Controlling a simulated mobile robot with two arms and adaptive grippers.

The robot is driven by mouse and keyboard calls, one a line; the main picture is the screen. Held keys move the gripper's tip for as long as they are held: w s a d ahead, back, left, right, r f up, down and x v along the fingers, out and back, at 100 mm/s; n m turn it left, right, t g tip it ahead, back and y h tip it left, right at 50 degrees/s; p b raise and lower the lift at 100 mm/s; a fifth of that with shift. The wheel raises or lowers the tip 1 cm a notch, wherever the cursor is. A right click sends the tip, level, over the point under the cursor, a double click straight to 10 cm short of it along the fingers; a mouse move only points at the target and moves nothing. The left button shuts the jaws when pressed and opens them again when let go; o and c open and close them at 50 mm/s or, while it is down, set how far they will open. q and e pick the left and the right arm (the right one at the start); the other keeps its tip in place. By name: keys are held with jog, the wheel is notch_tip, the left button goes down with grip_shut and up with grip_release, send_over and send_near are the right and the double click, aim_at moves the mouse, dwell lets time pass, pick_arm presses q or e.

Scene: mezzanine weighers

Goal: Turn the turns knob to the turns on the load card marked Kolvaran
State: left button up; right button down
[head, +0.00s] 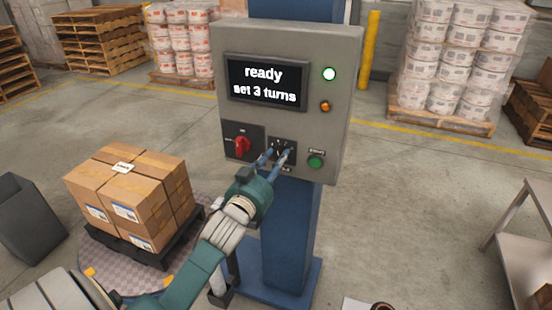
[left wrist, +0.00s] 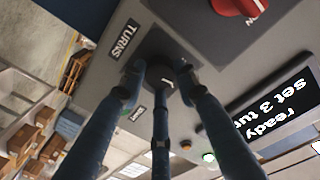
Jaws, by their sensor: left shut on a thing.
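The turns knob (left wrist: 163,82) is a small dark knob on a black plate, beside the label "TURNS" in the left wrist view. My left gripper (head: 277,152) is at the grey control panel (head: 228,55) and its blue fingers are shut around the knob, hiding much of it. The panel's screen (head: 266,84) reads "ready" and "set 3 turns". A small white card (head: 123,167) lies on top of the stacked cartons (head: 130,190); its writing is too small to read. My right gripper is not in view.
A red switch (head: 242,146) sits left of the knob and a green button (head: 316,161) right of it. A green lamp (head: 329,74) is lit above an amber lamp (head: 325,106). A blue column (head: 290,230) carries the panel. A metal table (head: 520,225) stands at right.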

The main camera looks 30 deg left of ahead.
pick_arm(q)
jog(key=m+p, duration=0.2)
jog(key=m, duration=0.1)
jog(key=m+p, duration=0.2)
jog(key=m, duration=0.1)
jog(key=shift+m, duration=0.4)
jog(key=m+p, duration=0.2)
jog(key=m, duration=0.2)
jog(key=shift+g, duration=0.3)
jog(key=shift+m+y+p, duration=0.3)
jog(key=shift+m+p, duration=0.15)
jog(key=shift+m, duration=1.15)
jog(key=o, duration=1.1)
jog(key=shift+o, duration=0.3)
jog(key=shift+a, duration=0.1)
